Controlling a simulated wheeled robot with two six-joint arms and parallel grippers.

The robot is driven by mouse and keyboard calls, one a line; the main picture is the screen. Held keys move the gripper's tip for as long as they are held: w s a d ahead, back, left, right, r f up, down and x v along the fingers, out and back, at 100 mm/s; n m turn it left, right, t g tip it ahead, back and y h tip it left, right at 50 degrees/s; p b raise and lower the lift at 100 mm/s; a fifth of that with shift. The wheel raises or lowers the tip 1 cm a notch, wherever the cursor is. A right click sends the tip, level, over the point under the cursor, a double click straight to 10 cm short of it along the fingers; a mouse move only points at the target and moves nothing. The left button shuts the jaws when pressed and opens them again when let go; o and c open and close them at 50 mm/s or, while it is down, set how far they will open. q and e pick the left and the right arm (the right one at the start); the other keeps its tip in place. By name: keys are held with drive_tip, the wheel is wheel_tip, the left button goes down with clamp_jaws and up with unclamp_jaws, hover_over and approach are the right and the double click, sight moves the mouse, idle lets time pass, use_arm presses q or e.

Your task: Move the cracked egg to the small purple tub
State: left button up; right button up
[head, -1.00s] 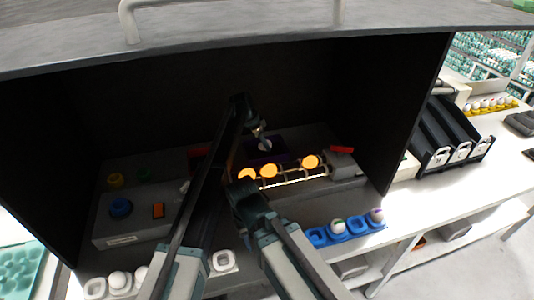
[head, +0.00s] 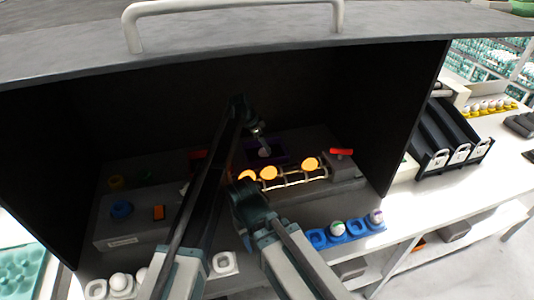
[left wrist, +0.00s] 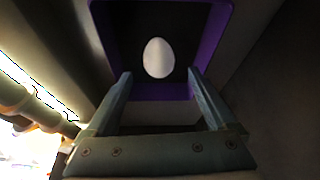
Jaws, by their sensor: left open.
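A white egg (left wrist: 158,58) lies inside the small purple tub (left wrist: 160,92), seen in the left wrist view on the tub's dark floor. No crack shows on the side I see. In the head view the egg (head: 264,152) is small and dim, with the purple tub (head: 281,158) around it. My left gripper (head: 259,134) is above the tub inside the dark box. Its fingers (left wrist: 160,84) are apart, with a clear gap to the egg. My right gripper (head: 250,188) is seen from behind in front of the glowing rollers; its fingers are hidden.
Lit orange discs (head: 268,173) sit on rollers before the tub. A blue tray (head: 353,232) with eggs stands front right, white trays (head: 226,263) front left. The box's side wall (head: 407,120) and top edge (head: 250,50) enclose the space.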

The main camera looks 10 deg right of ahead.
use_arm(q)
drive_tip(key=p+v, duration=1.1)
drive_tip(key=v, duration=0.2)
drive_tip(key=s+a+f+n+y, duration=0.15)
drive_tip(key=s+a+n, duration=0.65)
drive_tip(key=s+a, duration=0.8)
drive_tip(key=s+a+n+y, duration=0.3)
drive_tip(key=s+a+n, duration=0.7)
drive_tip(key=s, duration=0.9)
drive_tip(key=s+d+f+m+g+y+b, duration=0.1)
drive_tip(key=s+d+f+m+b, duration=0.1)
drive_tip(key=s+d+m, duration=0.3)
drive_tip(key=d+f+m, duration=0.1)
drive_tip(key=d, duration=0.3)
drive_tip(key=shift+s+b, duration=0.3)
drive_tip(key=shift+b, duration=0.1)
